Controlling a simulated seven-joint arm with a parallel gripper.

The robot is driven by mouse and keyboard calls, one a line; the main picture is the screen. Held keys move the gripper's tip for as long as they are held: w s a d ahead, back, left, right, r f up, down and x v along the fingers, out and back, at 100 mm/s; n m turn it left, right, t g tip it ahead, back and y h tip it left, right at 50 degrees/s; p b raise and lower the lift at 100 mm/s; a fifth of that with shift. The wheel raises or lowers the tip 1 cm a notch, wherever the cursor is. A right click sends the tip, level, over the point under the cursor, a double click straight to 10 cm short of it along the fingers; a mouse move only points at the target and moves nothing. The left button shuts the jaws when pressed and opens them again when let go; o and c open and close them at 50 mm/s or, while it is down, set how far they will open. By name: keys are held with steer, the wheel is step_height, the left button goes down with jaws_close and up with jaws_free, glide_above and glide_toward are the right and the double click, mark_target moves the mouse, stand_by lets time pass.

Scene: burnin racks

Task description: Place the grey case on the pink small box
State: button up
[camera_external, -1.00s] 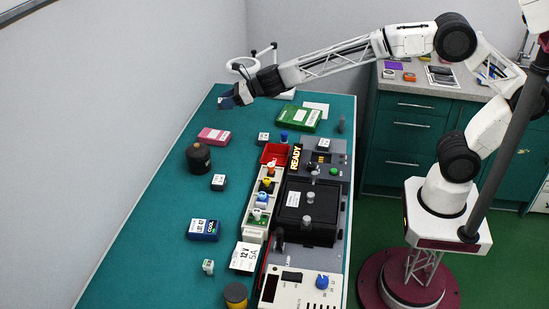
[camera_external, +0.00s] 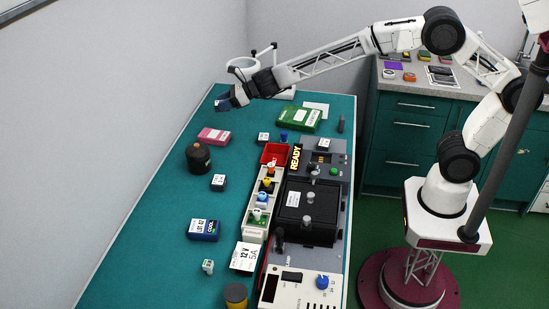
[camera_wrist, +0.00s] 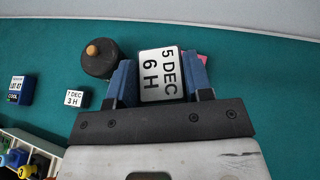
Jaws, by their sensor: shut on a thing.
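My gripper (camera_wrist: 158,83) is shut on the grey case (camera_wrist: 161,75), with its blue fingers on either side. The case's white label reads "5 DEC 6 H" in the wrist view. In the external view my gripper (camera_external: 224,103) is above the far left of the green bench, and the case cannot be made out there. The pink small box (camera_external: 214,136) lies flat on the bench, nearer the camera than my gripper, with nothing on it. In the wrist view only a bit of the pink box (camera_wrist: 203,59) shows, mostly hidden behind the case and the right finger.
A dark round pot with an orange knob (camera_external: 199,158) stands close to the pink box. A small labelled case (camera_external: 219,182) and a blue box (camera_external: 203,229) lie farther along the bench. A green box (camera_external: 299,119) and a red tray (camera_external: 270,155) are to the right.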

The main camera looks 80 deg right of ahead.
mark_target(216, 133)
steer(key=shift+w+d+f+n+g+y, duration=0.2)
steer(key=shift+w+f+n+g+y, duration=0.1)
steer(key=shift+w+f+n+y, duration=0.55)
steer(key=shift+w+d+f+n+g+y, duration=0.25)
steer(key=shift+w+f+n+y, duration=0.35)
steer(key=shift+w+f, duration=0.4)
steer(key=shift+w+d+f+n+g+y, duration=0.1)
steer(key=shift+w+f+n+g+y, duration=0.15)
steer(key=shift+f, duration=0.3)
steer(key=shift+w+d+f+n+g+y, duration=0.1)
steer(key=shift+f+n+y, duration=0.2)
steer(key=shift+f, duration=0.3)
steer(key=shift+w+d+f+n+g+y, duration=0.1)
steer(key=shift+w+f+n+g+y, duration=0.15)
steer(key=shift+f, duration=0.3)
steer(key=shift+w+d+f+n+g+y, duration=0.15)
steer(key=shift+f+n+g+y, duration=0.15)
steer(key=shift+f, duration=0.35)
steer(key=shift+w+d+f+n+g+y, duration=0.15)
steer(key=shift+f+n+y, duration=0.1)
steer(key=shift+f, duration=0.35)
steer(key=shift+s, duration=0.1)
steer(key=shift+f, duration=0.15)
steer(key=shift+f, duration=1.45)
steer(key=shift+f, duration=0.2)
steer(key=o, duration=0.9)
steer(key=shift+o, duration=0.2)
